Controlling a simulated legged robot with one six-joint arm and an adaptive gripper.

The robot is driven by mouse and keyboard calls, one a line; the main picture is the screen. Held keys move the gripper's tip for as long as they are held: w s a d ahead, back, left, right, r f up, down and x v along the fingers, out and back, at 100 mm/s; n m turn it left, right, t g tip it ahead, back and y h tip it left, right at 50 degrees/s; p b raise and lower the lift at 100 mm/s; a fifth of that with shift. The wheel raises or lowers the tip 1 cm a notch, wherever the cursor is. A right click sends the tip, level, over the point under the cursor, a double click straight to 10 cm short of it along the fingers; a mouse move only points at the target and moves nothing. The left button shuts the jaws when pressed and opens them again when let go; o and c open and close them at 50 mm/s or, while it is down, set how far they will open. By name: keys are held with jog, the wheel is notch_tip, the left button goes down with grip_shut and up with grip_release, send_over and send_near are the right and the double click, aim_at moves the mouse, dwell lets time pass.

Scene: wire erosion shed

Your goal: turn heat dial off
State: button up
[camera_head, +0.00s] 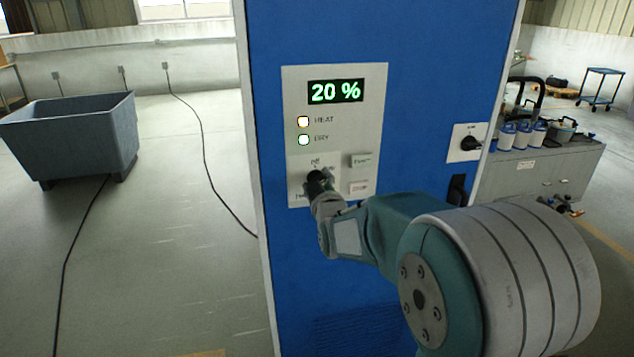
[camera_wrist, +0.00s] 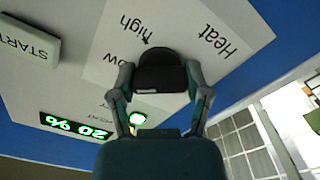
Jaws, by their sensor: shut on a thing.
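The heat dial is a black knob (camera_wrist: 158,57) on a pale plate marked "Heat", "high" and "low", shown upside down in the wrist view. My gripper (camera_wrist: 159,82) is shut on the dial, with one finger on each side of it. In the head view my gripper (camera_head: 318,186) reaches the lower left of the control panel (camera_head: 340,75) and covers most of the dial and part of its labels. I cannot make out the dial's exact setting. The display (camera_head: 335,91) reads 20 %. The HEAT lamp (camera_head: 303,121) and the green DRY lamp (camera_head: 304,140) look lit.
A black rotary switch (camera_head: 470,143) is on the blue cabinet's (camera_head: 420,70) right side. A grey bin (camera_head: 68,135) and floor cables stand left; a grey cupboard (camera_head: 535,180) stands right.

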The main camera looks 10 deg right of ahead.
jog(key=n, duration=0.5)
jog(key=shift+f+n, duration=0.3)
jog(key=shift+f, duration=0.1)
jog(key=n, duration=0.4)
jog(key=shift+n, duration=0.4)
jog(key=o, duration=1.2)
jog(key=shift+c, duration=0.2)
jog(key=shift+a+r, duration=0.1)
jog(key=shift+r, duration=0.05)
jog(key=shift+r, duration=0.1)
jog(key=s, duration=1.2)
